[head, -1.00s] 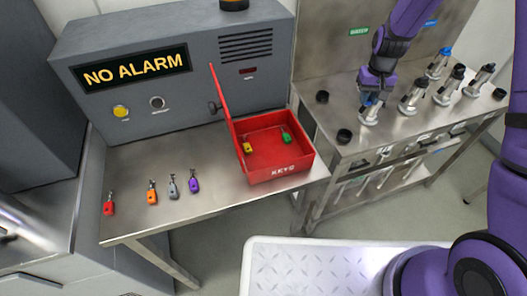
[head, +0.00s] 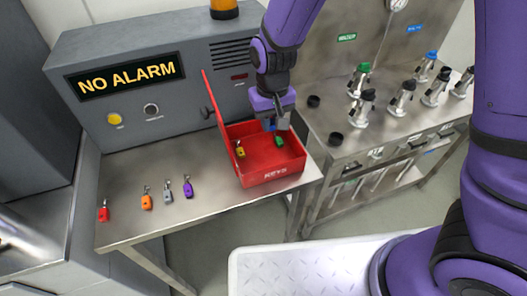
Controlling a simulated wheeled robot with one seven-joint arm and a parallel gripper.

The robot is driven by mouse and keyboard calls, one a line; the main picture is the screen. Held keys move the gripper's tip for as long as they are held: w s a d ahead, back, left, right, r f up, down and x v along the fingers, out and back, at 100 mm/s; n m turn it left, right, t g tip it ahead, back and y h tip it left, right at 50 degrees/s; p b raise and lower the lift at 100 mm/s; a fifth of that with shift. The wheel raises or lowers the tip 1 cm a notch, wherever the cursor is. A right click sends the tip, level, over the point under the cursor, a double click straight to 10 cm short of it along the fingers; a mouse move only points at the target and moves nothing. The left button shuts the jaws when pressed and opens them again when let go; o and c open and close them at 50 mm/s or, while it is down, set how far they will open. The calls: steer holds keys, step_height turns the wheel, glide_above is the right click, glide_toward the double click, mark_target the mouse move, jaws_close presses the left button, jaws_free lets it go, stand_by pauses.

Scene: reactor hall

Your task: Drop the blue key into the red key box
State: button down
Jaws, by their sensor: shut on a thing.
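The red key box (head: 268,177) stands on the steel table with its lid (head: 217,105) raised on the left side. A yellow key (head: 240,152) and a green key (head: 279,141) lie inside it. My gripper (head: 275,119) is over the back right part of the open box. It is shut on the blue key (head: 269,125), of which only a small blue part shows beside the fingers. I cannot tell how high the key is above the box floor.
Red (head: 103,213), orange (head: 146,201), grey (head: 168,196) and purple keys (head: 188,188) lie on the table. A grey console (head: 155,110) reading NO ALARM stands behind. A steel bench (head: 388,135) with several capped flasks is at right.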

steer(key=shift+f, duration=2.8)
steer(key=c, duration=0.9)
jaws_free()
step_height(320, 180, up, 11)
steer(key=shift+f, duration=0.1)
steer(key=shift+d, duration=0.1)
